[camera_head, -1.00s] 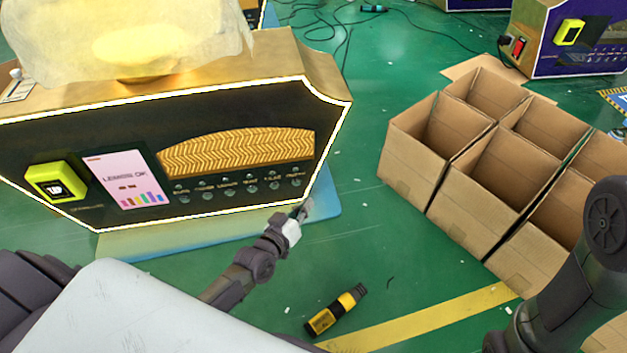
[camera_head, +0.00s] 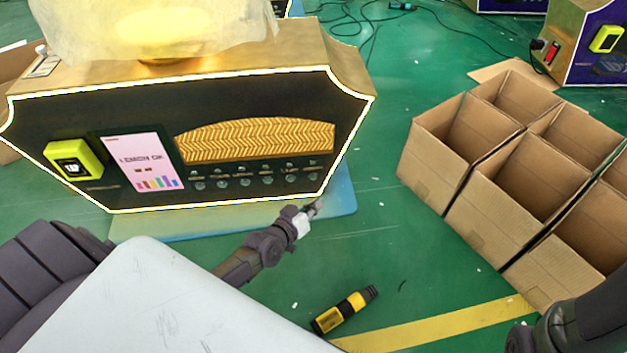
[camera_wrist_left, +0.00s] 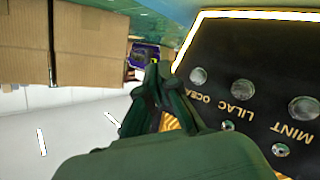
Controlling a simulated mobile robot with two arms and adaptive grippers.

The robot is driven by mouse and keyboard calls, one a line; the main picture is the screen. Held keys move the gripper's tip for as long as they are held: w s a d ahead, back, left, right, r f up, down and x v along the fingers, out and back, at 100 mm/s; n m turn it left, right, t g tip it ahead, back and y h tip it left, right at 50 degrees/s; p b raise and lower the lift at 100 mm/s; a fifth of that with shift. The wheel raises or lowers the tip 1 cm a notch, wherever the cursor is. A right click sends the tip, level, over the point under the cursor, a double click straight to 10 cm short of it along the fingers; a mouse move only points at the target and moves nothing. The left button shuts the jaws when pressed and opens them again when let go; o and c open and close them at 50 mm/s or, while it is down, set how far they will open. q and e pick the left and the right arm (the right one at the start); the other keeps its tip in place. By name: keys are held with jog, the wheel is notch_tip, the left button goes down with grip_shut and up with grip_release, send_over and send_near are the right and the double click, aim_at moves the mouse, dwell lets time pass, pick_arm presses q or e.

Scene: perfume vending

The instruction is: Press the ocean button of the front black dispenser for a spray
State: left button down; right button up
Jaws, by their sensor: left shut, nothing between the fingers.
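The front black dispenser (camera_head: 90,120) with a glowing white outline stands at the left in the head view. Its row of round buttons sits below a gold herringbone panel. In the left wrist view its black face (camera_wrist_left: 262,55) shows the labels OCEAN, LILAC and MINT, turned over. The ocean button (camera_wrist_left: 198,75) is the round silver one at the end of the row; the gripper partly covers its label. My left gripper (camera_head: 316,206) is shut and empty, just below the dispenser's lower right corner. In the wrist view its fingertips (camera_wrist_left: 152,68) are beside the ocean button, apart from it.
Open cardboard boxes (camera_head: 470,205) stand to the right. A yellow-black tool (camera_head: 343,310) lies on the green floor. A purple dispenser (camera_head: 590,65) is at the back right. My right arm shows at the lower right, its gripper out of frame.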

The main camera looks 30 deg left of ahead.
aim_at(321, 177)
pick_arm(q)
jog(key=shift+w+a+b, duration=0.45)
jog(key=shift+w+a, duration=0.1)
jog(key=shift+w, duration=0.25)
jog(key=shift+w+a+b, duration=0.4)
jog(key=shift+w+a, duration=0.15)
jog(key=shift+w, duration=0.25)
jog(key=shift+w+a+b, duration=0.45)
jog(key=shift+w+a, duration=0.1)
jog(key=shift+w, duration=0.25)
jog(key=shift+w+a, duration=0.25)
jog(key=shift+w, duration=0.1)
jog(key=shift+w+a+b, duration=0.25)
jog(key=shift+w+b, duration=0.1)
jog(key=shift+b, duration=0.05)
dwell(0.5)
jog(key=shift+s+d+p, duration=0.5)
jog(key=shift+s+p, duration=0.2)
jog(key=shift+p, duration=0.05)
